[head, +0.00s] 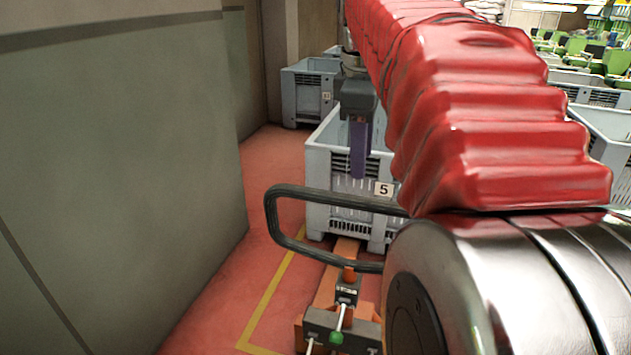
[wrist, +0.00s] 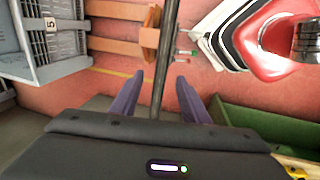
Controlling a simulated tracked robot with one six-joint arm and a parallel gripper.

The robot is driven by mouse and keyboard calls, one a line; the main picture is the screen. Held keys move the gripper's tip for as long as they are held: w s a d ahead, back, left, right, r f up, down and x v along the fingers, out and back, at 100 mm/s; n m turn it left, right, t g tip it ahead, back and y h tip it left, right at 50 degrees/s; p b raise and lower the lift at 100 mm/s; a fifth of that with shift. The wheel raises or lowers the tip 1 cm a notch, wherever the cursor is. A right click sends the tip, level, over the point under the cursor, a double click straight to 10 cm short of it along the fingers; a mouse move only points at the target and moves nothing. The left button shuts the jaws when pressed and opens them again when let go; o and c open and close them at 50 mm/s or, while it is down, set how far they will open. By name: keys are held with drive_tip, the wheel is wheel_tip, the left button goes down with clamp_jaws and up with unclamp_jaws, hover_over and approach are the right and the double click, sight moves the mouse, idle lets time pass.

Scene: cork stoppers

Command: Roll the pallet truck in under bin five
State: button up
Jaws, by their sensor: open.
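The orange pallet truck (head: 326,291) stands on the red floor with a black loop handle (head: 272,214). Its forks (wrist: 115,45) point at the grey bin five (head: 325,218), marked with a "5" label. The fork ends meet the bin's edge in the wrist view; how far they reach under it I cannot tell. Bin five also shows at the upper left of the wrist view (wrist: 50,72). My gripper (head: 358,176) points down with purple fingers open. In the wrist view the handle's black bar runs between the open fingers (wrist: 157,95), with gaps on both sides.
A grey-green wall panel (head: 120,180) closes off the left. A yellow floor line (head: 268,300) runs beside the truck. Another grey bin (head: 305,97) stands behind bin five, and more bins are at the right. A green container edge (wrist: 265,122) is near my gripper.

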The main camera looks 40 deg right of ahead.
drive_tip(key=f, duration=0.3)
drive_tip(key=w+d+f, duration=0.1)
drive_tip(key=f, duration=0.6)
drive_tip(key=shift+w+d+f, duration=0.1)
drive_tip(key=shift+w+d, duration=0.05)
drive_tip(key=shift+d, duration=0.15)
drive_tip(key=shift+c, duration=0.3)
clamp_jaws()
